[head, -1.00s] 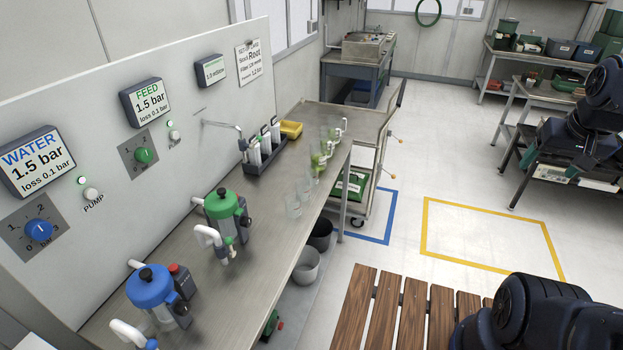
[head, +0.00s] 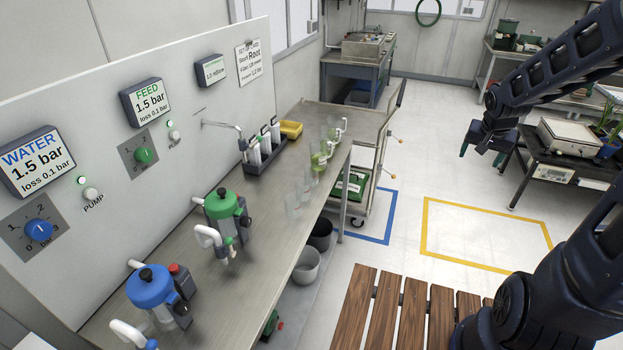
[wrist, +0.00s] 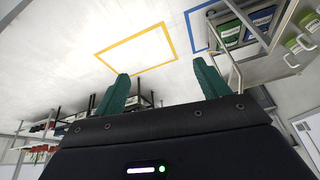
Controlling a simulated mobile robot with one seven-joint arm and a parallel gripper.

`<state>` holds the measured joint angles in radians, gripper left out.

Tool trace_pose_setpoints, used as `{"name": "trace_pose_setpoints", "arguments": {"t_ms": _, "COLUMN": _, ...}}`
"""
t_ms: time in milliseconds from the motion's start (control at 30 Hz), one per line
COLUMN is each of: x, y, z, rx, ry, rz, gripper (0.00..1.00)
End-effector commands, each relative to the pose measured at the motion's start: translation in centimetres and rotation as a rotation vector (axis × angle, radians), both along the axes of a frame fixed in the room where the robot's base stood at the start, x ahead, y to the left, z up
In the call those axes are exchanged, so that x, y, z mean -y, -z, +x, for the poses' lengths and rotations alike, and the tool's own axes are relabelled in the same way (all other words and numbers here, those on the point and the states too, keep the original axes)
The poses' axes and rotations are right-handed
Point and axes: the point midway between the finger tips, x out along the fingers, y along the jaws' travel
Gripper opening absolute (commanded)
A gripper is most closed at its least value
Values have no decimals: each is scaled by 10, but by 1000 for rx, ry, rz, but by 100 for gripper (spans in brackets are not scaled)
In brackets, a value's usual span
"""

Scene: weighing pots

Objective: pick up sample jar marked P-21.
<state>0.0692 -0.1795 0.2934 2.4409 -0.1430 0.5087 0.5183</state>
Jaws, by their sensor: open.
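My gripper (head: 482,145) hangs from my arm at the right of the head view, over the open floor and away from the bench. In the wrist view its two green fingers (wrist: 162,86) are spread apart with nothing between them. Several clear jars (head: 293,206) stand in a row along the right edge of the bench in the head view; some have green in them. I cannot read a P-21 mark on any of them, so I cannot tell which jar, if any, is the one named.
The steel bench (head: 262,238) carries a green-topped pump unit (head: 222,208), a blue-topped one (head: 150,288), a dark rack of white tubes (head: 262,153) and a yellow tray (head: 291,130). A trolley (head: 366,160) stands beyond. The floor by the yellow outline (head: 487,268) is clear.

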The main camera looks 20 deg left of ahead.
Motion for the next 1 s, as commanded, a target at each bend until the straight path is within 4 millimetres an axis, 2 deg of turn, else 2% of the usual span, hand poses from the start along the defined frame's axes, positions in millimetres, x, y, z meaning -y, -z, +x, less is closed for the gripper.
{"name": "trace_pose_setpoints", "arguments": {"t_ms": 33, "x": -7, "y": 12, "z": 8, "rx": -8, "ry": 2, "rz": 12, "gripper": 74}}
{"name": "trace_pose_setpoints", "arguments": {"t_ms": 200, "x": -34, "y": 46, "z": 33, "rx": -15, "ry": 20, "rz": 70, "gripper": 74}}
{"name": "trace_pose_setpoints", "arguments": {"t_ms": 500, "x": -87, "y": 110, "z": 64, "rx": -46, "ry": 56, "rz": 207, "gripper": 74}}
{"name": "trace_pose_setpoints", "arguments": {"t_ms": 767, "x": -140, "y": 164, "z": 77, "rx": -93, "ry": 102, "rz": 361, "gripper": 74}}
{"name": "trace_pose_setpoints", "arguments": {"t_ms": 1000, "x": -192, "y": 207, "z": 79, "rx": -157, "ry": 160, "rz": 527, "gripper": 74}}
